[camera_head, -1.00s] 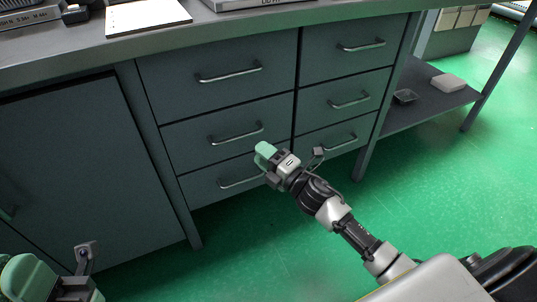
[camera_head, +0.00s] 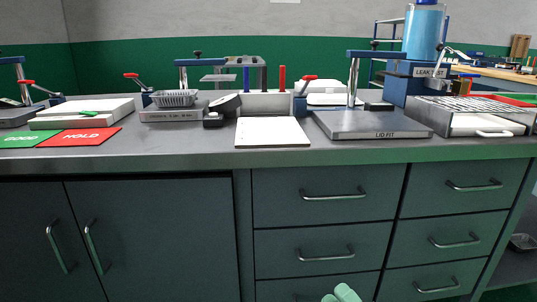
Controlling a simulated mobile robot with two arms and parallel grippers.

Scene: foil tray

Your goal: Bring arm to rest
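The pale green fingertips of my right gripper (camera_head: 342,294) show at the bottom edge, in front of the lower drawers. The two tips lie close together with nothing visible between them, and the rest of the arm is below the picture. My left gripper is out of view. A foil tray (camera_head: 174,98) sits on a light labelled block (camera_head: 168,115) at the left middle of the bench top. A second tray (camera_head: 522,242) is on a low shelf at the far right.
The grey bench (camera_head: 205,150) spans the view, with drawers (camera_head: 330,195) and cupboard doors (camera_head: 150,235) below. On top are a white sheet (camera_head: 272,132), a red HOLD card (camera_head: 80,137), a LID FIT station (camera_head: 370,124) and a LEAK TEST station (camera_head: 425,70).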

